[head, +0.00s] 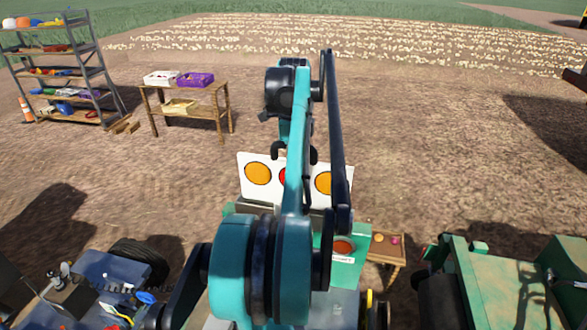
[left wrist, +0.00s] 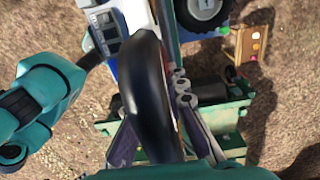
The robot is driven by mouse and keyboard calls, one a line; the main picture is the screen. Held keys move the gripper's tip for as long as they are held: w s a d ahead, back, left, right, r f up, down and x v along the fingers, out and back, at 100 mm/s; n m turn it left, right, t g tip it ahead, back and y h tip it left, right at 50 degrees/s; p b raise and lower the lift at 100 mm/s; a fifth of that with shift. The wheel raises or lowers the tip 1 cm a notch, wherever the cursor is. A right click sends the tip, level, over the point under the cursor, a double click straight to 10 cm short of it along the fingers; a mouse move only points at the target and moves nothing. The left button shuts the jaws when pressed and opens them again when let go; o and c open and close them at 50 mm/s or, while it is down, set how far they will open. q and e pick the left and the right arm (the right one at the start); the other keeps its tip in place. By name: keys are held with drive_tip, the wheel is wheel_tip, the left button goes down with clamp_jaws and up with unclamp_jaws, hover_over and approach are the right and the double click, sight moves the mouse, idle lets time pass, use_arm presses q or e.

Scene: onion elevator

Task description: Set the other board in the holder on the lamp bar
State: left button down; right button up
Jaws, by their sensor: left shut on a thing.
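A white board (head: 258,190) with orange discs and a red disc between them stands upright in the head view, partly hidden behind my teal arm. My left gripper (head: 296,155) is at the board's top edge and is shut on it; the arm covers much of the grip. In the left wrist view, the fingers (left wrist: 158,138) stand either side of a dark curved shape that I cannot identify. Below the board, a green panel (head: 357,243) carries a round orange-red lamp (head: 343,247) and a small white plate (head: 342,260). The holder cannot be made out. My right gripper is not in view.
A green machine (head: 500,285) stands at the right, and a blue machine (head: 100,275) with a black wheel at the left. A small wooden stand (head: 385,250) is between. A wooden table (head: 185,107) with crates and a shelf rack (head: 62,75) stand farther back.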

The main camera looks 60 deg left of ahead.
use_arm(q)
drive_tip(key=shift+f+b, duration=1.75)
drive_tip(key=shift+f, duration=1.1)
idle(0.6)
drive_tip(key=c, duration=1)
unclamp_jaws()
drive_tip(key=shift+c, duration=0.2)
wheel_tip(320, 180, up, 7)
drive_tip(key=p, duration=0.5)
drive_tip(key=shift+d, duration=0.1)
